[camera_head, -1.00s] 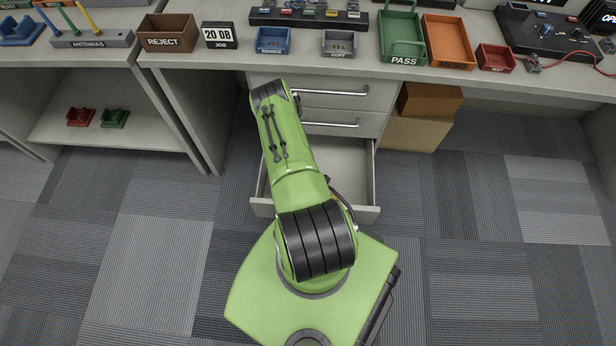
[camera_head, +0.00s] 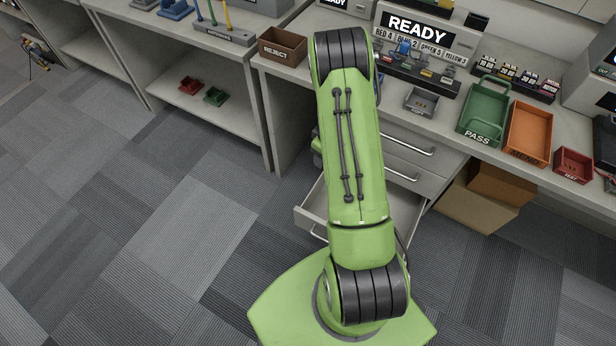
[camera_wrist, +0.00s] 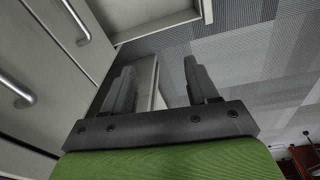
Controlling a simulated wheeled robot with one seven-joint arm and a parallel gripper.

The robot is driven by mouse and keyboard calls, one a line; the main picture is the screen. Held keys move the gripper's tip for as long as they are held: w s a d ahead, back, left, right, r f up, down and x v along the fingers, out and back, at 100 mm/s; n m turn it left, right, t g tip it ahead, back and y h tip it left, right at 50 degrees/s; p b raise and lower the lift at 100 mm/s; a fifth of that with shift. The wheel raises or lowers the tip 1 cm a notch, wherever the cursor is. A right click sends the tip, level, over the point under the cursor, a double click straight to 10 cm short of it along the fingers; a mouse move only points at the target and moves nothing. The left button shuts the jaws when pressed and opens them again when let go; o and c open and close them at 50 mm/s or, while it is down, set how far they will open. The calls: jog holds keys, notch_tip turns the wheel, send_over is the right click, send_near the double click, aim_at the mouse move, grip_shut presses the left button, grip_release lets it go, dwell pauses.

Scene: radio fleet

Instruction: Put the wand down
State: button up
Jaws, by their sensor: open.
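I see no wand in either view. My gripper (camera_wrist: 160,82) shows in the wrist view with its two dark fingers apart and nothing visibly held between them. It is beside the drawer fronts of the bench, and a pale panel edge shows behind the fingers. In the head view my green arm reaches up across the open drawer (camera_head: 312,222) toward the bench, and the gripper itself is hidden.
The drawer stands pulled out below the closed drawers (camera_head: 424,155). On the bench are a REJECT bin (camera_head: 282,47), a grey tray (camera_head: 421,101), a green PASS tray (camera_head: 484,112), an orange tray (camera_head: 528,134) and a red tray (camera_head: 573,165). Cardboard boxes (camera_head: 480,205) sit underneath. Carpet at left is clear.

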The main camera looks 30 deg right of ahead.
jog(key=s+a+r+m+t, duration=0.15)
jog(key=a+r, duration=0.45)
jog(key=r, duration=0.6)
jog(key=s+a+r+t, duration=0.1)
jog(key=s+a+r, duration=0.1)
jog(key=a+r, duration=0.8)
jog(key=s+a+r+m+t, duration=0.1)
jog(key=s+a+r, duration=0.1)
jog(key=s+r, duration=0.3)
jog(key=s+a+r+m, duration=0.1)
jog(key=s+r, duration=0.5)
jog(key=s, duration=0.6)
jog(key=shift+a+t, duration=0.35)
jog(key=shift+a, duration=0.55)
jog(key=shift+r, duration=0.1)
